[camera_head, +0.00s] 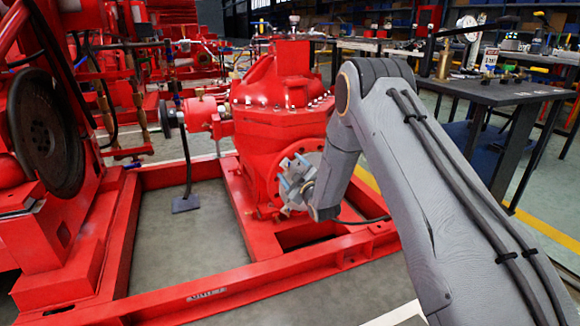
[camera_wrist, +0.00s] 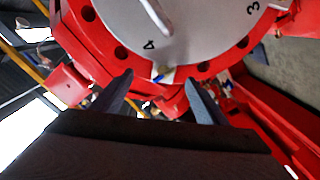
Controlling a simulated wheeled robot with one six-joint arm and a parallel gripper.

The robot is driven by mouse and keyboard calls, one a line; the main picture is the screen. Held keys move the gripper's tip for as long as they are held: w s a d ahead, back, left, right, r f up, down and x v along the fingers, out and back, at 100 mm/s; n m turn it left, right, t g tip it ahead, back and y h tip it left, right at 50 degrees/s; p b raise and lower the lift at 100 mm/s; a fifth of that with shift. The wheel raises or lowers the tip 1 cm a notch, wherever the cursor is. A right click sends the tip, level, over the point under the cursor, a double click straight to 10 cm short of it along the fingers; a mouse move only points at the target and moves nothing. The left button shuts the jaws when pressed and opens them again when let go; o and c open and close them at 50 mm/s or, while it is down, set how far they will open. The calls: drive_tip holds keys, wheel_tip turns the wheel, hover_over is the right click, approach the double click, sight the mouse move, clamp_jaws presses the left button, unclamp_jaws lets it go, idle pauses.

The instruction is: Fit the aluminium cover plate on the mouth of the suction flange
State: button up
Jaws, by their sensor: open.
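The aluminium cover plate (camera_wrist: 195,35) is a grey disc with a bar handle (camera_wrist: 155,15) and the marks 4 and 3. In the wrist view it lies over the face of the red suction flange (camera_wrist: 110,45), whose dark bolt holes show around its rim. Whether it is fully seated I cannot tell. My gripper (camera_wrist: 162,95) is open and empty, its two fingers apart below the plate's edge and clear of the handle. In the head view my gripper (camera_head: 296,181) is in front of the red pump's flange and hides part of it.
The red pump (camera_head: 275,105) stands on a red base frame (camera_head: 240,290). A black flywheel (camera_head: 45,130) is at left. A dark workbench (camera_head: 500,92) with tools is at right. Grey floor lies between the pump and the bench.

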drive_tip(key=shift+p+v, duration=1.5)
drive_tip(key=shift+v, duration=0.85)
drive_tip(key=shift+s, duration=0.1)
drive_tip(key=shift+p+v, duration=1.75)
drive_tip(key=shift+v, duration=1.2)
